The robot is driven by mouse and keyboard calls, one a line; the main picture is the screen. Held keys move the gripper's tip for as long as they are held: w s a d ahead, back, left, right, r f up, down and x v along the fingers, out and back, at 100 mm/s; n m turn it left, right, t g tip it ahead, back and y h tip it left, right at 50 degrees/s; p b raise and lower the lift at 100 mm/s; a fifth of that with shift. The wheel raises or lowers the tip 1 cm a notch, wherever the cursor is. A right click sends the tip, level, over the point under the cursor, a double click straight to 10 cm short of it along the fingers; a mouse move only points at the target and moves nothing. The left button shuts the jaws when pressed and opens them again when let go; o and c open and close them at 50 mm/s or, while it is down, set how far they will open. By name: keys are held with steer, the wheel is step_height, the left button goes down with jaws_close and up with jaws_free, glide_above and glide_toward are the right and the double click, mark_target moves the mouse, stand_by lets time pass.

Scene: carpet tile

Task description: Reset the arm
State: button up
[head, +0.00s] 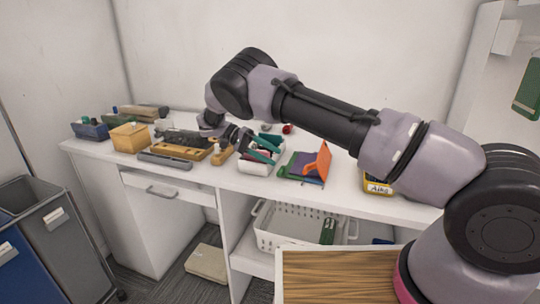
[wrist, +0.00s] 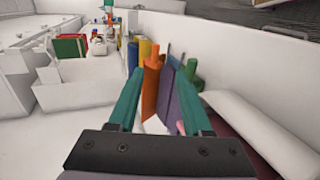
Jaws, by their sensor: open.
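My arm reaches from the right side of the head view over the desk, bent, with its end low over the desktop. My gripper (head: 262,148) has teal fingers, held apart, close above a white container (head: 254,168). In the wrist view the two teal fingers of my gripper (wrist: 160,97) stand apart. An orange upright piece (wrist: 151,88) and a purple one (wrist: 171,92) show between them, seemingly beyond the tips. I cannot tell whether the fingers touch anything. Nothing is clearly held.
The white desk (head: 345,200) carries a yellow-brown box (head: 130,138), a blue bin (head: 90,131), a grey tray (head: 165,160) and an orange panel (head: 318,160) right of my gripper. A white basket (head: 285,232) sits on the shelf below.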

steer(key=s+d+r+y, duration=0.2)
steer(key=d+r+y, duration=0.8)
steer(key=d+r, duration=1)
steer(key=s+d+r+t+y, duration=0.2)
steer(key=s+r+t, duration=0.3)
steer(key=s, duration=0.5)
steer(key=s+d+r+t+y, duration=0.3)
steer(key=s+r+t, duration=0.3)
steer(key=s, duration=0.5)
steer(key=shift+s+d+r+m, duration=0.3)
steer(key=shift+d+r, duration=0.55)
